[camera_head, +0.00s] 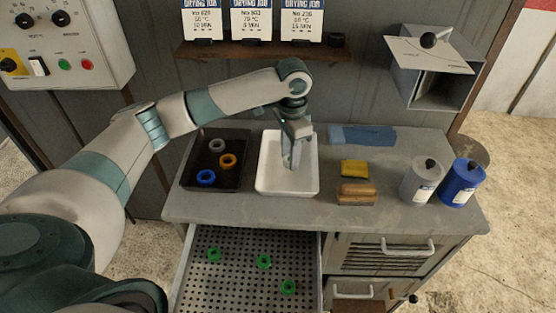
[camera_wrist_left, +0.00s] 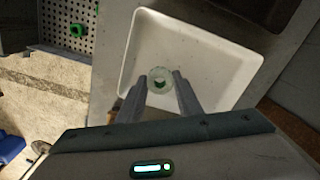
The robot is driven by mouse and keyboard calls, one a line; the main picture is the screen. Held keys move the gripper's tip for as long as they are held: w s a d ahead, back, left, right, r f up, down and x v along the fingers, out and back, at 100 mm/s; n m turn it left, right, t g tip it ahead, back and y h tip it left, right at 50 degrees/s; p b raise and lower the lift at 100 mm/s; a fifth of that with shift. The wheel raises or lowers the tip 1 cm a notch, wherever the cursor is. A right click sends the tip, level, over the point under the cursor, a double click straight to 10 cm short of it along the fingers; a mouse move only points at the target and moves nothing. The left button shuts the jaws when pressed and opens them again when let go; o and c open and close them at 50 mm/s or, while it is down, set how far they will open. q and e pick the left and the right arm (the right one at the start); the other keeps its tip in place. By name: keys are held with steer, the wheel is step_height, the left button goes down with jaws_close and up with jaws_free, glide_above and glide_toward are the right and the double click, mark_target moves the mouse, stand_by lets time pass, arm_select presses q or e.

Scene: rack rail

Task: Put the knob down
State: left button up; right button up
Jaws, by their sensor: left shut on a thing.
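My left gripper (camera_head: 291,160) points down over the white tray (camera_head: 268,185), which stands on the grey bench top. In the left wrist view its two fingers (camera_wrist_left: 160,88) are shut on a small round, pale, see-through knob (camera_wrist_left: 160,74) with a dark green middle. The knob shows against the floor of the white tray (camera_wrist_left: 140,55). I cannot tell whether it touches the tray floor. In the head view the knob is not clearly visible at the fingertips. My right gripper is not in view.
A dark tray (camera_head: 186,178) left of the white one holds grey, orange and blue rings. An open perforated drawer (camera_head: 235,280) below holds green rings. A yellow sponge (camera_head: 354,168), a brush (camera_head: 356,193) and two canisters (camera_head: 422,180) stand right. A shelf (camera_head: 260,50) hangs behind.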

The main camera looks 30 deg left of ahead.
arm_select(q)
steer(key=p, duration=0.1)
glide_above(278, 173)
step_height(278, 173, down, 3)
steer(key=shift+a+r, duration=0.15)
step_height(278, 173, down, 4)
steer(key=shift+r+p, duration=0.2)
steer(key=shift+p, duration=0.85)
steer(key=shift+f, duration=0.25)
steer(key=o, duration=1.1)
steer(key=shift+f, duration=0.1)
steer(key=shift+c, duration=0.2)
